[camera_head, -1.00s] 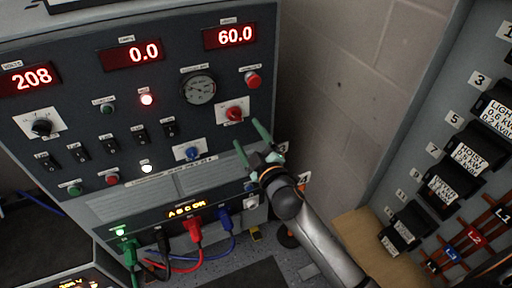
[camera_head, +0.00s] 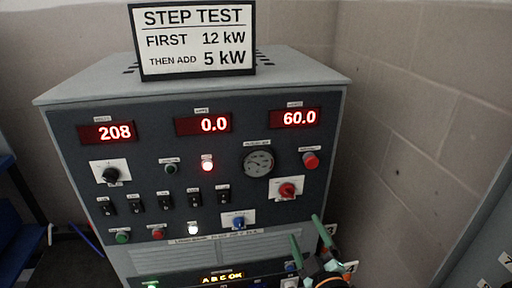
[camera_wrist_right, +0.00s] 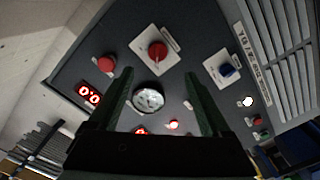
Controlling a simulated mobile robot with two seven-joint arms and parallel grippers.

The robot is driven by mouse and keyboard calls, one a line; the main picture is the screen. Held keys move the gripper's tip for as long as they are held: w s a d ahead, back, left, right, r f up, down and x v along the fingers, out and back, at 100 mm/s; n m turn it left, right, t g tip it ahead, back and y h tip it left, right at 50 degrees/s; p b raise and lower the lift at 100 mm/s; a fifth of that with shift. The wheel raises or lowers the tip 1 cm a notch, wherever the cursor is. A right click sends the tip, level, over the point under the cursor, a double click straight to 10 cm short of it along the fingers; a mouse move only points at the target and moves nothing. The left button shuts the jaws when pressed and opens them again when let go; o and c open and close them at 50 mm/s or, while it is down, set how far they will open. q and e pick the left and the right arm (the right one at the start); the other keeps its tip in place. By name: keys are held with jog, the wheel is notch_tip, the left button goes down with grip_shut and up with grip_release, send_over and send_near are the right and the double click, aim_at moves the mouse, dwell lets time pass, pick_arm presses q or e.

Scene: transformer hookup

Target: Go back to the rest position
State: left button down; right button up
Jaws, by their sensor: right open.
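My right gripper (camera_head: 308,238) is at the lower right of the head view, in front of the lower right part of the grey load bank cabinet (camera_head: 300,68). Its two green fingers are spread apart with nothing between them. In the right wrist view the open fingers (camera_wrist_right: 158,98) point at the cabinet's panel, with the round gauge (camera_wrist_right: 148,97) seen between them. The fingers look apart from the panel controls. My left gripper is not in view.
The panel carries a red rotary knob (camera_head: 288,189), a blue knob (camera_head: 239,222), a red button (camera_head: 310,160) and several black switches. Displays read 208, 0.0 and 60.0. A STEP TEST sign (camera_head: 195,40) stands on top. A block wall (camera_head: 420,110) is at right.

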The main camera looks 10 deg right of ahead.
jog(key=s+a+f+m+g+y+p, duration=0.1)
jog(key=s+f+m+g+p, duration=0.4)
jog(key=s+f, duration=1.3)
jog(key=s+a+m+g, duration=0.1)
jog(key=s+m+g, duration=0.1)
jog(key=s+g, duration=0.1)
jog(key=shift+s+f+y, duration=0.3)
jog(key=shift+s+y, duration=0.1)
